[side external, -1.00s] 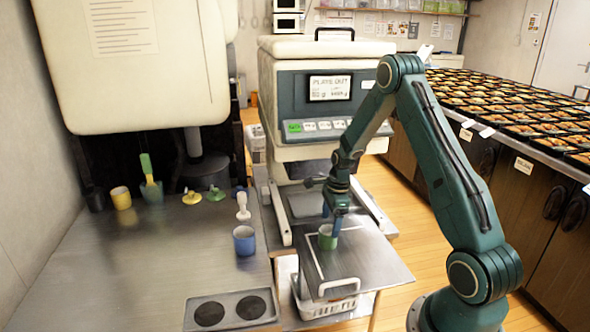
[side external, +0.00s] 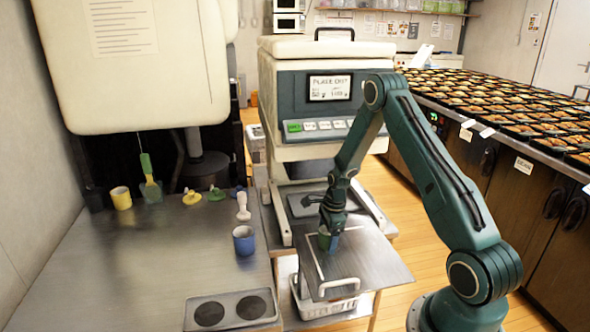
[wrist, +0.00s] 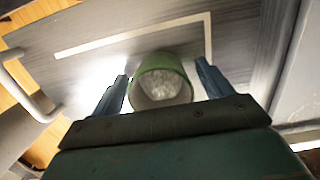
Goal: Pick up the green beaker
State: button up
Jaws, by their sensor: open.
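The green beaker (side external: 324,241) stands on the metal tray (side external: 372,262) in front of the machine, partly hidden by my gripper in the side external view. In the wrist view the green beaker (wrist: 162,80) shows its open rim, with something pale and grainy inside. My gripper (wrist: 165,78) is open, with one blue finger on each side of the beaker. Gaps show between the fingers and the beaker in the wrist view. In the side external view my gripper (side external: 331,236) is low at the beaker.
A blue cup (side external: 244,241) and a yellow cup (side external: 121,198) stand on the left counter. The machine (side external: 320,105) rises behind the tray.

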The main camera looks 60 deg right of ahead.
dwell(0.5)
jog(key=c, duration=1.2)
jog(key=shift+r, duration=4.95)
